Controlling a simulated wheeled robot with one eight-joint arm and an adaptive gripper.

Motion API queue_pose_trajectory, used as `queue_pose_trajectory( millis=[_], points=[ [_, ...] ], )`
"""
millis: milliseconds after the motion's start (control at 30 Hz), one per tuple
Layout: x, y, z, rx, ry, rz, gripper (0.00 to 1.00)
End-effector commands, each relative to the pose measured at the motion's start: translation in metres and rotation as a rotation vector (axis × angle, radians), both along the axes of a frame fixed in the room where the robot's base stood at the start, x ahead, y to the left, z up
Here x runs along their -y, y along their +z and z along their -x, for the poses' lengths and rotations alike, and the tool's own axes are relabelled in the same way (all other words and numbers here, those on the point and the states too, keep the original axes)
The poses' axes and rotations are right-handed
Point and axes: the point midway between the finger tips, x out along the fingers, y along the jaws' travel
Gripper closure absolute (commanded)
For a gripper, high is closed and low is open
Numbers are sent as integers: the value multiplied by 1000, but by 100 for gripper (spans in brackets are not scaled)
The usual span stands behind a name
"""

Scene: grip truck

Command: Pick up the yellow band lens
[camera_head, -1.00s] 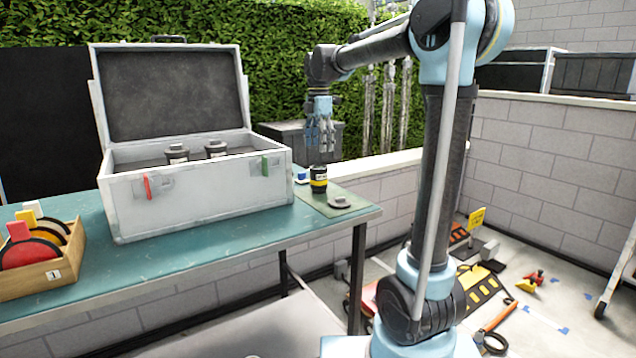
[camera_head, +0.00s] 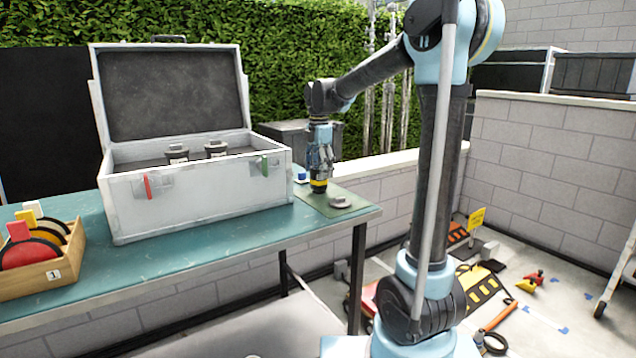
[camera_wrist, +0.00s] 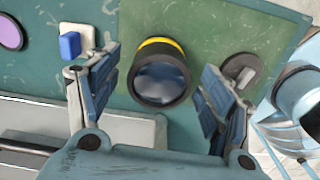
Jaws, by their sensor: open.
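The yellow band lens (camera_head: 319,187) stands on a green mat (camera_head: 360,203) at the right end of the teal table. In the head view its upper part is hidden by my gripper (camera_head: 320,165), which is lowered over it. In the wrist view the lens (camera_wrist: 160,75) shows its dark glass end and a yellow band along its far edge. My gripper (camera_wrist: 155,98) is open there, with one blue finger on each side of the lens. A gap shows between the lens and each finger.
A grey disc with a raised grip (camera_head: 341,202) lies on the mat just right of the lens. A small blue block on a white base (camera_wrist: 70,44) is left of it. The large open white case (camera_head: 200,200) stands left on the table.

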Motion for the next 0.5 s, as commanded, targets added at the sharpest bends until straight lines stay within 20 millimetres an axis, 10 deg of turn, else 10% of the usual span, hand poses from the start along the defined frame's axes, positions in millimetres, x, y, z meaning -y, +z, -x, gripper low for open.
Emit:
queue_pose_trajectory(
  millis=[133,400,500],
  points=[
    [0,0,0,0,0,0,26],
    [0,0,0,0,0,0,88],
    [0,1,0,0,0,0,93]
  ],
)
